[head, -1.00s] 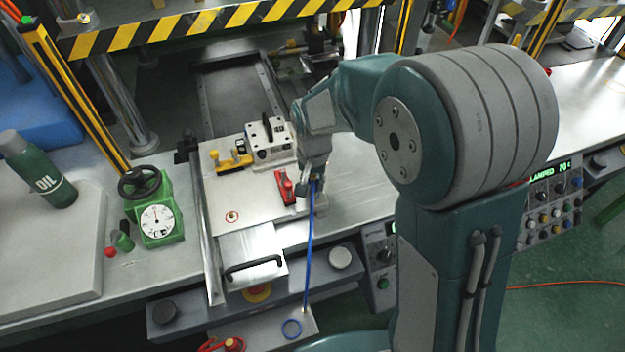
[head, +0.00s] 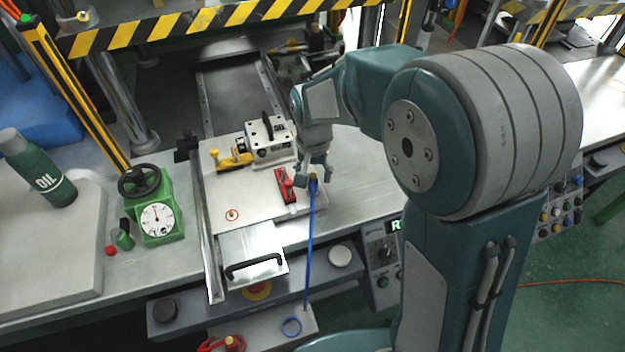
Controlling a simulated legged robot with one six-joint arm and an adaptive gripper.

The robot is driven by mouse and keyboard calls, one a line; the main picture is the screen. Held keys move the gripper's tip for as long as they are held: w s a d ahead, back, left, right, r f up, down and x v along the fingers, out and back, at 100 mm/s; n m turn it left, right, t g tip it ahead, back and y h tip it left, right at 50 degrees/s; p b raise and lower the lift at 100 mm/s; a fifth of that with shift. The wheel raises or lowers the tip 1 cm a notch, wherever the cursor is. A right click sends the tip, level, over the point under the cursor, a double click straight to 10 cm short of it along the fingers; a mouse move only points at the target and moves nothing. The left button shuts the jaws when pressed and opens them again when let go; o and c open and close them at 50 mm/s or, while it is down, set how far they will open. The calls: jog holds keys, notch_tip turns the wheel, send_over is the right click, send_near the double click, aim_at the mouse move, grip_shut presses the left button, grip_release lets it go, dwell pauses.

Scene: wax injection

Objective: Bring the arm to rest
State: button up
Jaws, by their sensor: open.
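My gripper (head: 315,178) is open and points down at the right edge of the sliding plate (head: 250,203). It is right of the red clamp (head: 286,186). The upper end of a blue hose (head: 309,235) shows close below the fingers; whether they touch it I cannot tell. My arm is bent, with its large shoulder joint at the right.
A metal block mould (head: 270,140) and a yellow clamp (head: 230,161) sit on the plate. A green valve with a gauge (head: 158,215) and an oil bottle (head: 38,170) stand left. A striped press bar (head: 200,30) crosses above. The bench right of the gripper is clear.

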notch_tip(320, 180, up, 9)
jog(key=shift+f, duration=0.15)
jog(key=shift+s+d+r, duration=0.2)
jog(key=shift+d+r, duration=0.05)
jog(key=shift+r, duration=0.2)
jog(key=s+d+r+n+t, duration=0.1)
jog(key=s+d+r+t, duration=0.1)
jog(key=s+d, duration=0.4)
jog(key=s+d+r+n+t, duration=0.1)
jog(key=s+d+r+t, duration=0.2)
jog(key=s, duration=0.9)
jog(key=d, duration=0.3)
jog(key=shift+s+r+n+t, duration=0.3)
jog(key=shift+s+n, duration=0.1)
jog(key=shift+c, duration=0.3)
